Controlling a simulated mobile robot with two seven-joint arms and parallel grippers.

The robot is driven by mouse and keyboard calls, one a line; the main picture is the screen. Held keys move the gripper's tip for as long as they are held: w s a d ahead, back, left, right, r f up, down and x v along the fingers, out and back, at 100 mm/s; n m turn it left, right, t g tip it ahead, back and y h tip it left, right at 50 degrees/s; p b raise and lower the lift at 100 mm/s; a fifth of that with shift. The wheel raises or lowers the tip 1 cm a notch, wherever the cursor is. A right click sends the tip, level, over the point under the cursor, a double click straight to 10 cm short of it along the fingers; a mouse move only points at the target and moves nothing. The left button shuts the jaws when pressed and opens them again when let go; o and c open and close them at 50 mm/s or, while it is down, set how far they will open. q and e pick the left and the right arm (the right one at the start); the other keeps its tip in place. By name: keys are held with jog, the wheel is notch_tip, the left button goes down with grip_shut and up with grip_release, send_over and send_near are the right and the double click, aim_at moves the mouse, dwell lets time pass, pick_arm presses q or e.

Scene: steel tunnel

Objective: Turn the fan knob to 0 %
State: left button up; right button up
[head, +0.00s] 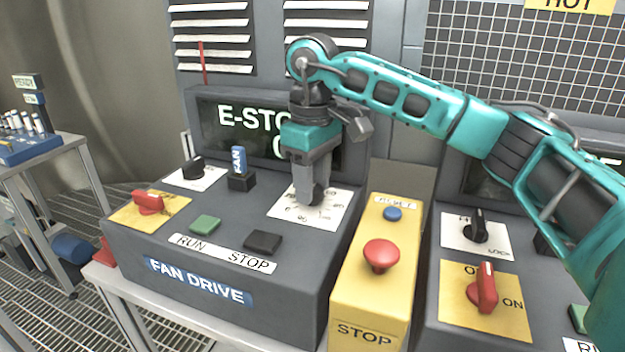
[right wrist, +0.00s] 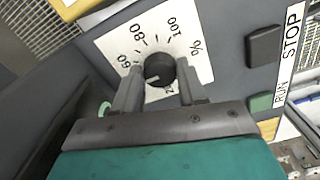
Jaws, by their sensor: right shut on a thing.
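The fan knob (right wrist: 160,70) is a round black knob on a white dial plate (right wrist: 117,45) marked with numbers and a % sign. In the right wrist view 60, 80 and 100 are readable; lower numbers are partly hidden by my fingers. A pale mark shows on the knob's lower left, but I cannot tell the exact setting. My right gripper (head: 311,197) points down over the dial plate (head: 336,208) on the FAN DRIVE console (head: 200,295). It is shut on the knob, one finger on each side. My left gripper is not in view.
A yellow box with a red mushroom button (head: 381,255) stands right of the console.

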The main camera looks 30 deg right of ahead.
jog(key=o, duration=1.1)
jog(key=shift+c, duration=0.2)
notch_tip(320, 180, up, 13)
jog(key=shift+p, duration=0.4)
jog(key=shift+s+f, duration=0.1)
